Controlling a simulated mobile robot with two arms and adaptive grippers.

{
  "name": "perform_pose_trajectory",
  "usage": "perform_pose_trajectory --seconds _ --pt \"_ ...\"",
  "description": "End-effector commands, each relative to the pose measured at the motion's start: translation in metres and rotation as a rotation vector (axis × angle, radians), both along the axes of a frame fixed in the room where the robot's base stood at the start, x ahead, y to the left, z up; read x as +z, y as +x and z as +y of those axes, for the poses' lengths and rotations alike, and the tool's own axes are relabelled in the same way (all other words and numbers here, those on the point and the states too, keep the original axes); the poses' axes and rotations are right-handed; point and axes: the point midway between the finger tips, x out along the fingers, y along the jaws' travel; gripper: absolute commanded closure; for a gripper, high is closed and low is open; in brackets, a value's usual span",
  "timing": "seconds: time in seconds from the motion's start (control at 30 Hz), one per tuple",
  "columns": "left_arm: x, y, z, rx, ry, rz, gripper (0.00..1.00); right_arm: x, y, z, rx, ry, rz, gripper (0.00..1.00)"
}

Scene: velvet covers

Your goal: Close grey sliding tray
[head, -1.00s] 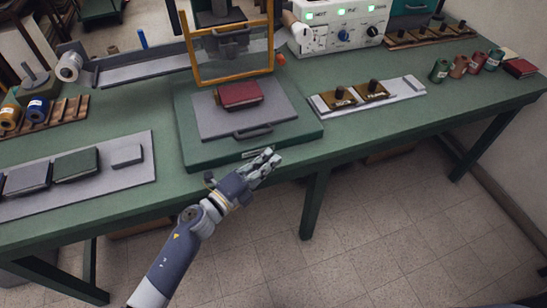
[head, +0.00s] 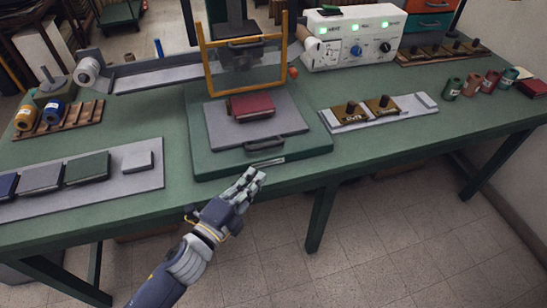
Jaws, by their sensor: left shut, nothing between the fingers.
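The grey sliding tray (head: 222,131) lies on a green base (head: 204,163) at the table's middle, pulled out toward me in front of a yellow frame (head: 206,70). A dark handle (head: 276,142) is on its front edge. A dark red book (head: 251,107) lies on the tray. My left gripper (head: 247,181) is shut and empty. It appears just in front of the table's near edge, below and left of the handle, apart from the tray. My right gripper is not in view.
A grey board (head: 150,180) with several dark books lies at the left. A white control box (head: 350,40) with green lights stands behind right. A pale strip (head: 400,108) with stamps lies right of the base. Several small jars stand at the far right.

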Motion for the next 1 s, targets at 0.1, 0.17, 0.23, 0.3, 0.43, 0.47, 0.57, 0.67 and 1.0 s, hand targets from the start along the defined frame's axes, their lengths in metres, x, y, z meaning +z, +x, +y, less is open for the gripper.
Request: perform_pose_trajectory --seconds 0.1,0.17,0.23,0.3,0.43,0.47,0.57,0.67,1.0 --pt "0.004 -0.007 -0.005 0.040 -0.001 0.086 1.00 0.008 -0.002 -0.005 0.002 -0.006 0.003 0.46" --pt "0.001 -0.011 -0.007 0.051 0.004 0.124 1.00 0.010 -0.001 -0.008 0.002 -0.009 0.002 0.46" --pt "-0.001 -0.014 -0.010 0.057 0.009 0.156 1.00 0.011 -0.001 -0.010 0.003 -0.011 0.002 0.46" --pt "-0.003 -0.015 -0.011 0.059 0.012 0.173 1.00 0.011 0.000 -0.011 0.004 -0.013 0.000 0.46" --pt "-0.005 -0.008 -0.015 0.062 0.013 0.179 1.00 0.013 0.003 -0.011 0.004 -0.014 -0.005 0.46" --pt "-0.005 -0.005 -0.017 0.062 0.013 0.178 1.00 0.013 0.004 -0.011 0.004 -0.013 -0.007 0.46" --pt "-0.006 0.009 -0.024 0.061 0.013 0.177 1.00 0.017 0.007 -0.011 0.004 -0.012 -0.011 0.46" --pt "-0.009 0.026 -0.033 0.061 0.012 0.176 1.00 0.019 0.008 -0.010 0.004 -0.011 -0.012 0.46" --pt "-0.018 0.077 -0.057 0.062 0.014 0.177 1.00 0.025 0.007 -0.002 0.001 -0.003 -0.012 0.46"
